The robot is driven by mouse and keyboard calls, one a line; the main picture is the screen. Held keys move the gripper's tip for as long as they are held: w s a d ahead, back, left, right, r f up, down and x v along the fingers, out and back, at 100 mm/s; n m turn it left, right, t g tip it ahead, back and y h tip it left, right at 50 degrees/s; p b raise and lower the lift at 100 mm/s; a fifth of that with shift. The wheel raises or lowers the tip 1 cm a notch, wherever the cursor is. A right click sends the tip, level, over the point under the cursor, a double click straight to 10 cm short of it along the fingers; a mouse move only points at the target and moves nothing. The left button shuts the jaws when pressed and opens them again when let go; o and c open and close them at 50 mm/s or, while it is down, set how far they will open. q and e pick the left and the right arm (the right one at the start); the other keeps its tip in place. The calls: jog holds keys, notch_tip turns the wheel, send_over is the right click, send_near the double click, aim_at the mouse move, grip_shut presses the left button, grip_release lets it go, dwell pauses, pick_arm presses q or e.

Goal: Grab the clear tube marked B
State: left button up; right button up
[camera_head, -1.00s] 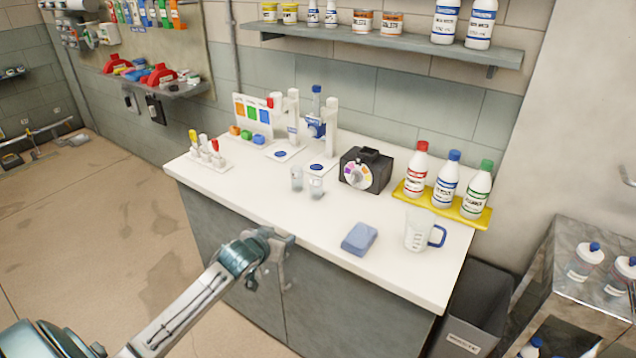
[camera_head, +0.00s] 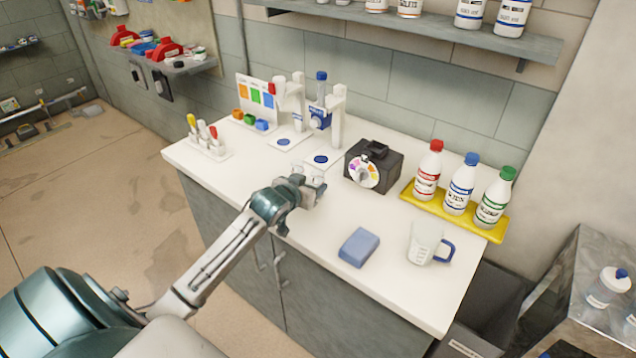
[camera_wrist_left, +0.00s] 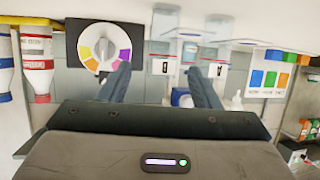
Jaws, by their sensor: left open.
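No letter B is readable on either. In the head view my left gripper (camera_head: 306,190) is in front of them and mostly hides them. In the wrist view the open, empty fingers of my left gripper (camera_wrist_left: 160,82) point toward the tubes, and no contact shows. My right gripper is out of view.
Two white stands (camera_head: 337,118) are behind the tubes. A black box with a coloured dial (camera_head: 374,167) is to their right. A blue sponge (camera_head: 359,247), a clear jug (camera_head: 424,243) and capped bottles on a yellow tray (camera_head: 408,192) are farther right.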

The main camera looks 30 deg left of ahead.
aim_at(315, 182)
pick_arm(q)
jog(key=shift+w+f, duration=0.1)
jog(key=shift+w, duration=0.2)
jog(key=p+x, duration=0.2)
jog(key=x, duration=0.2)
jog(key=shift+w+a+f, duration=0.15)
jog(key=shift+w+f, duration=0.25)
jog(key=shift+w, duration=0.05)
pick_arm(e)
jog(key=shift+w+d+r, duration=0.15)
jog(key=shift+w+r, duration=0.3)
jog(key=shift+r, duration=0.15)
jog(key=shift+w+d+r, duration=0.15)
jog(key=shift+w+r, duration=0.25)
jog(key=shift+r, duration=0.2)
pick_arm(q)
jog(key=shift+c, duration=0.5)
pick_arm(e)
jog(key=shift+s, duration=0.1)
pick_arm(q)
jog(key=c, duration=1)
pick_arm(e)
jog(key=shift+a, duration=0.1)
